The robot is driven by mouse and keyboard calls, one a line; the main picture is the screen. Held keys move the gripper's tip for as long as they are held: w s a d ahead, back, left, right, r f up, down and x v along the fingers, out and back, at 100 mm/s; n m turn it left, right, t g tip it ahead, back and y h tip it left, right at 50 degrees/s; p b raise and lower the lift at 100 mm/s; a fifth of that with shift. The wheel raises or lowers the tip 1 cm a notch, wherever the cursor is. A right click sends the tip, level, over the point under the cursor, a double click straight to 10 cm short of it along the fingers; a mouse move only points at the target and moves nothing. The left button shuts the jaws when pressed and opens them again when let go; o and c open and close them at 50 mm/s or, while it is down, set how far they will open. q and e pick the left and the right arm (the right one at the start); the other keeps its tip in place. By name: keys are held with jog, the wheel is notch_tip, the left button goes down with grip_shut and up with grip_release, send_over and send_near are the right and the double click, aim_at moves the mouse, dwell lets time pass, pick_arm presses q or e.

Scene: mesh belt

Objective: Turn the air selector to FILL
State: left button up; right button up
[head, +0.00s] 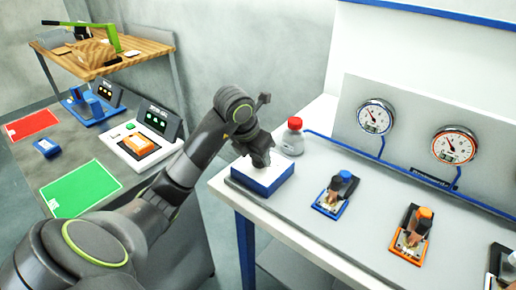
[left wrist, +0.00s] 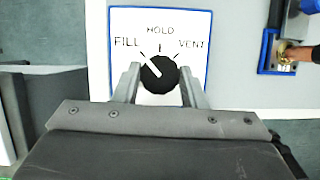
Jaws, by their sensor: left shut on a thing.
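The air selector (head: 273,181) is a white-topped box with blue sides at the left end of the white bench. In the left wrist view its white panel (left wrist: 190,22) reads FILL, HOLD and VENT around a round black knob (left wrist: 160,75). The knob's white pointer line aims up and left, along the FILL mark. My left gripper (head: 260,163) is over the box. In the left wrist view its fingers (left wrist: 160,85) are shut on the knob, one on each side. In the head view the gripper hides the knob. My right gripper is out of view.
Pressure gauges (head: 375,118) and blue pipes line the back panel. Blue (head: 336,194) and orange (head: 410,234) clamp fixtures sit to the right. A grey table with green (head: 82,188) and red mats is at left.

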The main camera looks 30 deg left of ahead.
pick_arm(q)
jog(key=shift+n, duration=0.3)
dwell(0.4)
jog(key=o, duration=1)
jog(key=shift+p, duration=0.35)
